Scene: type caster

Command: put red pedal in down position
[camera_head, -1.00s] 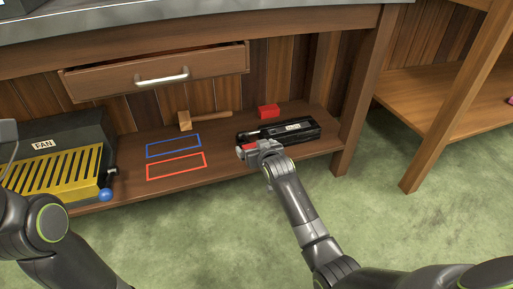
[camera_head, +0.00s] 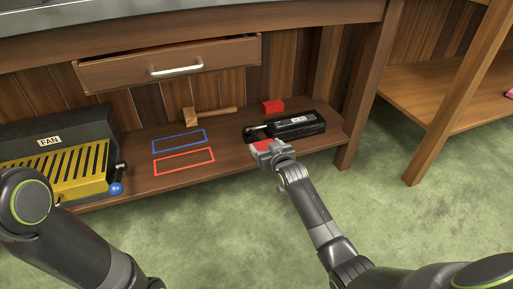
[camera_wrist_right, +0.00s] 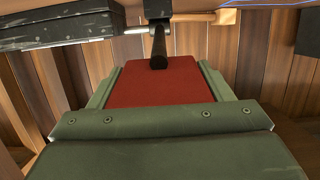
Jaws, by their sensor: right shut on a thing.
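The red pedal (camera_head: 261,146) shows at the front left of a black device (camera_head: 298,125) on the low wooden shelf. In the right wrist view the red pedal (camera_wrist_right: 160,82) is a flat red piece with a black rod (camera_wrist_right: 158,45) meeting its far edge. My right gripper (camera_head: 264,148) is shut on the pedal, with a finger on each side in the wrist view, and partly hides it in the head view. My left arm (camera_head: 60,240) shows at the lower left, but its gripper is not in view.
A separate red block (camera_head: 273,106) lies behind the device. A wooden mallet (camera_head: 208,114) lies left of it. Blue (camera_head: 180,141) and red (camera_head: 184,161) outlines mark the clear shelf middle. A fan unit (camera_head: 60,155) stands left, under a drawer (camera_head: 170,62).

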